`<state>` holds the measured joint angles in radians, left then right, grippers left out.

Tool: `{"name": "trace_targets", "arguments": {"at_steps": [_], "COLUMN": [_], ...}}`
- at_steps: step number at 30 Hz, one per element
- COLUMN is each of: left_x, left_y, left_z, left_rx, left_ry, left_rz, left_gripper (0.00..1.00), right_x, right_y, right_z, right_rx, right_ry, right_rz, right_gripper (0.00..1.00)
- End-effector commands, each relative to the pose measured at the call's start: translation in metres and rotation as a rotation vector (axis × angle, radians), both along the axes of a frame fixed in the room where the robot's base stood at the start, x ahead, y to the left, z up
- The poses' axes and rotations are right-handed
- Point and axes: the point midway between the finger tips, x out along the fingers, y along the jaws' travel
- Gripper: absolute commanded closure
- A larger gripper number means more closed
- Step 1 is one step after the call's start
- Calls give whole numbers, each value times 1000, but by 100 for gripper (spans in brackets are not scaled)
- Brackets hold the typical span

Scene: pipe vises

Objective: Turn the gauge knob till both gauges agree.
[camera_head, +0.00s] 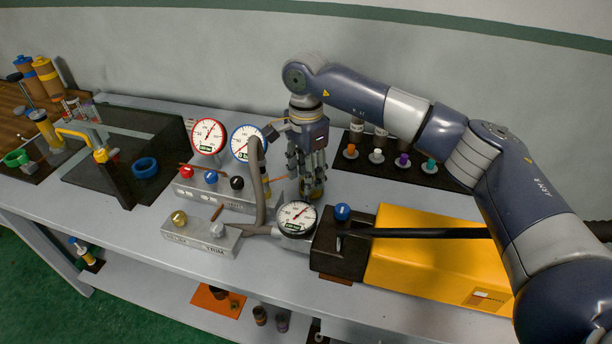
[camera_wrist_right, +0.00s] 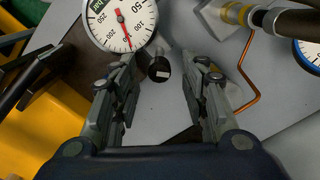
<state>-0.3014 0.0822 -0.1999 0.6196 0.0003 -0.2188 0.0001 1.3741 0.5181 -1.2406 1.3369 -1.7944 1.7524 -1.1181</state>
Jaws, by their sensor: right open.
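Two round gauges stand at the back of the bench, one red-rimmed (camera_head: 208,136) and one blue-rimmed (camera_head: 246,143). A third, dark-rimmed gauge (camera_head: 297,218) sits in front; it also shows in the right wrist view (camera_wrist_right: 120,20). A grey block (camera_head: 215,190) carries a red knob (camera_head: 187,171), a blue knob (camera_head: 211,177) and a black knob (camera_head: 237,183). I cannot tell which is the gauge knob. My right gripper (camera_head: 311,194) points down behind the front gauge, open. In the wrist view, a small dark round piece (camera_wrist_right: 159,70) shows between its fingers (camera_wrist_right: 158,88). My left gripper is out of view.
A yellow machine (camera_head: 420,255) with a blue knob (camera_head: 342,212) stands to the right. A grey hose (camera_head: 258,180) rises beside the blue-rimmed gauge. A dark tray (camera_head: 400,170) lies behind.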

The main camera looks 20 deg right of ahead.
Motion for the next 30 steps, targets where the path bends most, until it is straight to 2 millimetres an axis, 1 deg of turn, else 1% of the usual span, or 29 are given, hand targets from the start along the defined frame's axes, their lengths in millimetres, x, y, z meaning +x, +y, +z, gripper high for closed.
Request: {"name": "trace_targets", "arguments": {"at_steps": [1,9,12,15,21,30], "left_x": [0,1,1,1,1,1], "left_y": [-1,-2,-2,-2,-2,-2], "left_z": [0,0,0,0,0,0], "left_rx": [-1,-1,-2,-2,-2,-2], "left_ry": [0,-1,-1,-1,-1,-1], "left_rz": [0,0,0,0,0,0], "left_gripper": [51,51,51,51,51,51], "right_x": [1,1,1,1,0,0], "right_y": [0,0,0,0,0,0], "right_z": [10,68,86,99,109,109], "right_rx": [1,1,2,0,2,1], "right_ry": [-5,-6,-5,-4,-3,-2], "right_rz": [0,-1,-1,-1,0,0], "right_gripper": [59,59,59,59,59,59]}}
